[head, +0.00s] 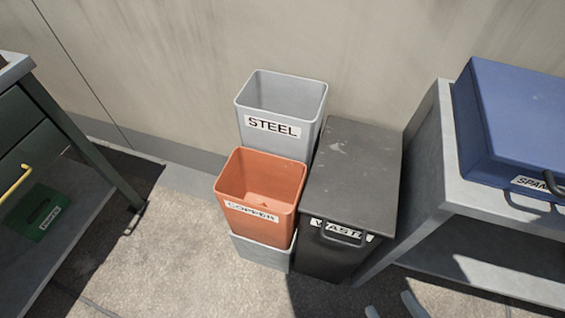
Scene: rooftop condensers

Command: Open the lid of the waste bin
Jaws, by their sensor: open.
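The waste bin (325,262) is dark grey and stands against the wall, right of centre. Its flat lid (354,172) is shut. A dark loop handle (342,238) is at the lid's front edge, partly across the white WASTE label (322,225). My gripper (392,308) shows only as two grey fingertips at the bottom edge. They are apart with nothing visible between them, in front of the bin and to its lower right in the picture. The rest of the gripper is out of frame.
An open orange COPPER bin (262,226) and an open grey STEEL bin (272,143) stand left of the waste bin. A grey bench (437,160) with a blue case (515,120) is close on the right. A green drawer cabinet (35,155) is at left. Floor in front is clear.

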